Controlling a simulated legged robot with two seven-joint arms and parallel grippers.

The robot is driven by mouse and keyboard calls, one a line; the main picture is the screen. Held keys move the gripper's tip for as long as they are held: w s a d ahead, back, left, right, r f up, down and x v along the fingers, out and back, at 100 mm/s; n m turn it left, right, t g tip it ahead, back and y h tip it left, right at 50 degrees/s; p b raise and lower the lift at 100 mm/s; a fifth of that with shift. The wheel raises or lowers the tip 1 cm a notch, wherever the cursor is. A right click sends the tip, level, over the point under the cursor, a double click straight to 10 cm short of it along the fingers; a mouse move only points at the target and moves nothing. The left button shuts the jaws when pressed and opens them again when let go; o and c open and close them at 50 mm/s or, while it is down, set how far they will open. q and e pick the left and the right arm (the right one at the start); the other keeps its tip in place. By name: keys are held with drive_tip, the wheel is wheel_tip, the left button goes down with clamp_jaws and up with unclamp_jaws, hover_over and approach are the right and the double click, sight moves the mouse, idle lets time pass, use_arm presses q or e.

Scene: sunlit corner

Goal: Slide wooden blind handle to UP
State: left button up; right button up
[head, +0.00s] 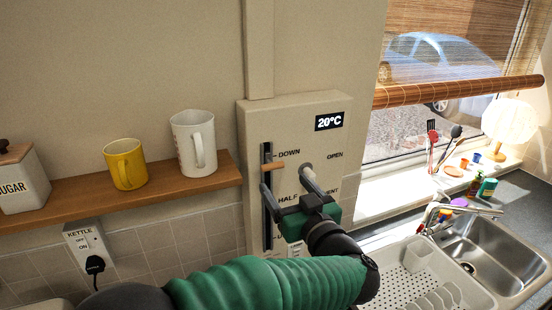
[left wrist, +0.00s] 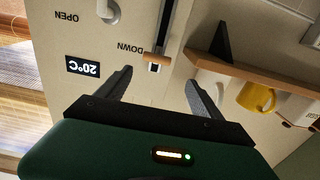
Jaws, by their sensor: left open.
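The wooden blind handle (head: 273,166) sits near the top of a dark vertical slot in the beige wall panel (head: 330,105), just under the DOWN label. HALF is printed lower, and the bottom label is partly hidden by my arm. My left gripper (head: 286,180) is open in front of the panel, with its fingers just below and to the right of the handle in the head view. In the left wrist view the handle (left wrist: 155,58) shows beyond the fingertips, between them. I cannot tell whether either finger touches it. My right gripper is not in view.
A grey knob (head: 306,171) beside the slot is partly behind a finger. The bamboo blind (head: 460,90) hangs partway over the window; a sink (head: 490,260) is at right.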

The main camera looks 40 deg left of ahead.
sight(274, 166)
use_arm(q)
drive_tip(key=x, duration=0.2)
drive_tip(key=w+p+x, duration=0.1)
drive_tip(key=x, duration=0.4)
drive_tip(key=shift+w+d, duration=0.2)
drive_tip(key=shift+d, duration=0.1)
drive_tip(key=x, duration=0.1)
drive_tip(key=p+x, duration=0.1)
drive_tip(key=x, duration=0.1)
drive_tip(key=shift+s+a, duration=0.2)
drive_tip(key=shift+a, duration=0.05)
drive_tip(key=shift+w+a+f, duration=0.1)
drive_tip(key=shift+a+f, duration=0.05)
drive_tip(key=shift+a, duration=0.25)
drive_tip(key=shift+w+d, duration=0.1)
drive_tip(key=shift+d, duration=0.05)
drive_tip(key=c, duration=0.6)
clamp_jaws()
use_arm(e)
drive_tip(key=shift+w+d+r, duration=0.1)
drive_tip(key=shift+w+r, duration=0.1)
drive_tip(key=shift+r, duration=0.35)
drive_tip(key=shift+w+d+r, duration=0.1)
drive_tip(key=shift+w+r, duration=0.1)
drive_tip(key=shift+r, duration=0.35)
